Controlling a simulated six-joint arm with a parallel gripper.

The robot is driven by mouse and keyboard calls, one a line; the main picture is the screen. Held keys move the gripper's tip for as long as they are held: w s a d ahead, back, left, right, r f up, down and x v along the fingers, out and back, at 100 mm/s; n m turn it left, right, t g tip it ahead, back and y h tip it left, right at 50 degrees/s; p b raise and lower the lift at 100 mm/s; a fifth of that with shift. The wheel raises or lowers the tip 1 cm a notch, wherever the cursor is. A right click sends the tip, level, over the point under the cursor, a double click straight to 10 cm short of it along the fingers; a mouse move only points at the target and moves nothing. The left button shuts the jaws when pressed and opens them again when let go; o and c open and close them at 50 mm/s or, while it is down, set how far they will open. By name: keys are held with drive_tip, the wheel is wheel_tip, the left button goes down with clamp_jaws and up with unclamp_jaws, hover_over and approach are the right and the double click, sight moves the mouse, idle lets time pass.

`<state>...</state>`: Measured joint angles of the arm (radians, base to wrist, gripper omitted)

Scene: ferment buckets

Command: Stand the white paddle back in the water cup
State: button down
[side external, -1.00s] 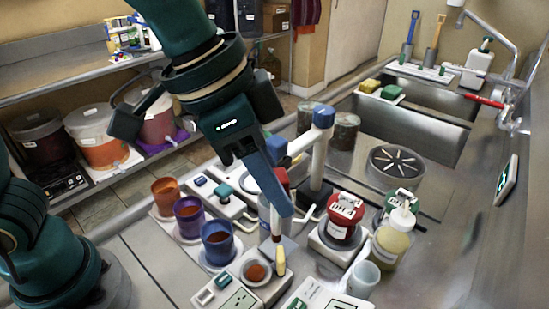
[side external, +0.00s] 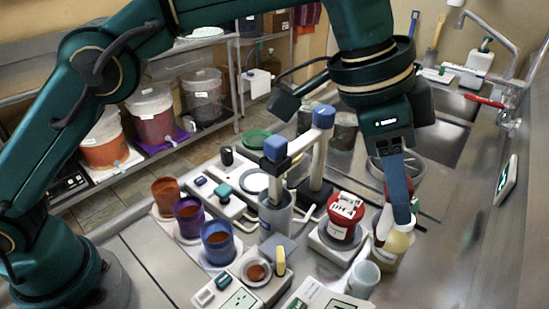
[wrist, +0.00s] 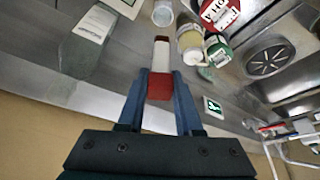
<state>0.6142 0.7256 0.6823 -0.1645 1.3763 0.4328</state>
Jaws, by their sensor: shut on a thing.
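My gripper (side external: 398,215) is shut on the white paddle (wrist: 162,58), which has a white middle and red parts at both ends. In the wrist view the red part nearer me sits between the gripper's blue fingers (wrist: 160,92). In the side view the paddle is mostly hidden behind the fingers. The water cup (side external: 362,281), small and whitish, stands on the counter below and left of my gripper. It also shows at the top of the wrist view (wrist: 162,14), beyond the paddle's far end and apart from it.
A yellow bottle (side external: 389,256) stands just under my gripper, beside the cup. A red-lidded pH jar (side external: 344,224) is left of it. A blue-topped stand (side external: 322,150) rises further left, near several coloured cups (side external: 217,242). A wall panel (side external: 507,183) is right. Steel counter is bare at lower right.

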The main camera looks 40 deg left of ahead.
sight(382, 218)
drive_tip(key=shift+d+f, duration=0.1)
drive_tip(key=shift+f, duration=5.9)
drive_tip(key=c, duration=0.5)
unclamp_jaws()
drive_tip(key=shift+o, duration=0.3)
drive_tip(key=o, duration=0.4)
drive_tip(key=shift+r, duration=3)
